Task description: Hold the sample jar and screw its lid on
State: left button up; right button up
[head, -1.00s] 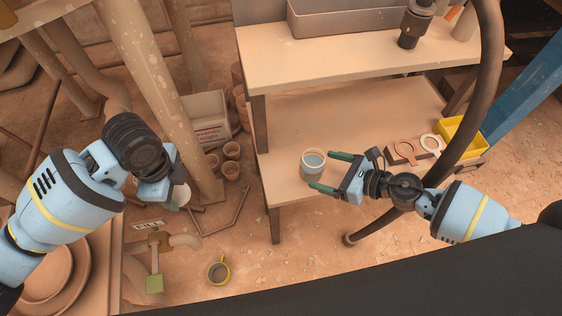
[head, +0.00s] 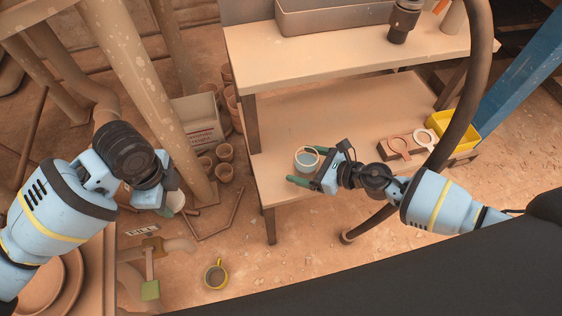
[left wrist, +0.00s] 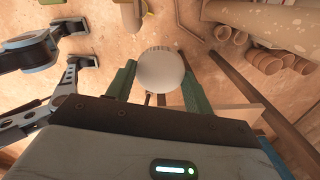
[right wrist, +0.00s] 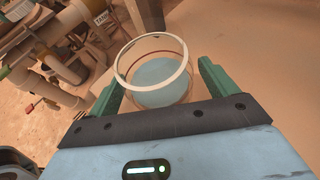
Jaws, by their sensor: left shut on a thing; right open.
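The sample jar (head: 305,163) is an open, clear, white-rimmed jar with blue-grey contents, upright near the left edge of the lower shelf. My right gripper (head: 305,168) is open, with its green fingers on either side of the jar. In the right wrist view the jar (right wrist: 155,72) sits between the fingertips (right wrist: 160,88), with small gaps visible. My left gripper (left wrist: 158,85) is shut on the round white lid (left wrist: 160,70), well to the left of the jar. In the head view the lid (head: 176,200) is partly hidden by the gripper.
The upper shelf (head: 350,60) overhangs behind the jar and carries a grey bin (head: 335,18). A thick dark hose (head: 465,120) hangs right of my right gripper. Pipes (head: 150,80) stand near my left arm. A yellow tray (head: 458,135) sits at the right.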

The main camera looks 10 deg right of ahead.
jog(key=shift+c, duration=0.2)
